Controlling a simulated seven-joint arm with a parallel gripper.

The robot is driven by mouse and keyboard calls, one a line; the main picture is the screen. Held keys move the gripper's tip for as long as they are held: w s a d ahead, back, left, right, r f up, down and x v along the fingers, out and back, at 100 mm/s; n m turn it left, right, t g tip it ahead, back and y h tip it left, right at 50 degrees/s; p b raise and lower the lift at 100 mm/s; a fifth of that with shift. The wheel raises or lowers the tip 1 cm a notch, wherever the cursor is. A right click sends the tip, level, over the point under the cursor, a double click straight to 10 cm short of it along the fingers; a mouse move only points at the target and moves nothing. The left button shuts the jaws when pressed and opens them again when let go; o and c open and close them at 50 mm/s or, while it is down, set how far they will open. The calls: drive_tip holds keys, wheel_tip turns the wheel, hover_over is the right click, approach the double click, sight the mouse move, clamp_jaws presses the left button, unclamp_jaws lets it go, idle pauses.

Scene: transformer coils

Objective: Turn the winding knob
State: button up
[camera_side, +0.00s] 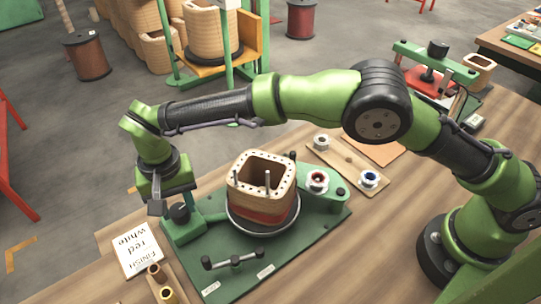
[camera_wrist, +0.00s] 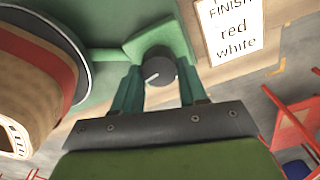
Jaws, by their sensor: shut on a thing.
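The winding knob (camera_side: 180,212) is dark and round, on a green block at the left corner of the green winding base (camera_side: 225,271). In the wrist view the knob (camera_wrist: 160,69) shows a white pointer line running toward lower left. My gripper (camera_side: 174,201) reaches down over it, and in the wrist view its two green fingers (camera_wrist: 160,78) stand on either side of the knob, shut on it. A tan wooden coil (camera_side: 262,186) with a red band sits upright on the round turntable (camera_side: 246,226). The coil's side also shows in the wrist view (camera_wrist: 50,75).
A card (camera_side: 137,248) reading "FINISH red white" lies left of the base. A black crank handle (camera_side: 234,261) is at the base's front. Small spools lie front left.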

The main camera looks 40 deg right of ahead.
sight(178, 207)
idle(0.3)
drive_tip(key=o, duration=1.1)
drive_tip(key=shift+c, duration=0.2)
wheel_tip(178, 207, up, 17)
drive_tip(key=shift+f, duration=0.1)
